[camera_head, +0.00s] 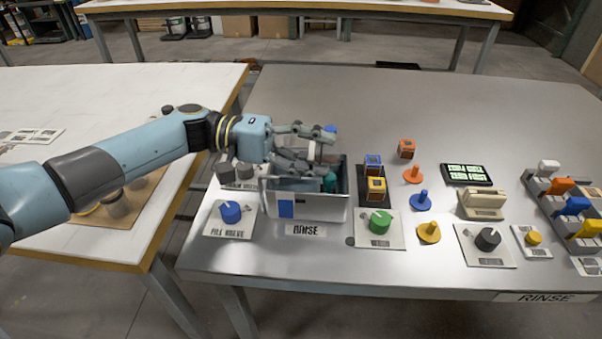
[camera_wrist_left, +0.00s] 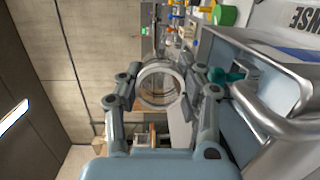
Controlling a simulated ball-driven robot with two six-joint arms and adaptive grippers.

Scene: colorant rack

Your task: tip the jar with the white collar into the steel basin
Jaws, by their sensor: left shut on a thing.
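My left gripper (camera_head: 312,146) is over the steel basin (camera_head: 306,208), its fingers pointing right. It is shut on a clear jar with a pale ring (camera_wrist_left: 158,86), held between the two fingers in the left wrist view. One round end of the jar faces that camera, so it looks tipped over on its side. Its contents cannot be made out. The basin's wall (camera_wrist_left: 275,85) is close beside the fingers in the left wrist view. A teal object (camera_head: 330,182) is inside the basin. My right gripper is not in view.
A rack (camera_head: 570,215) of coloured pieces stands far right. The back of the table is clear.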

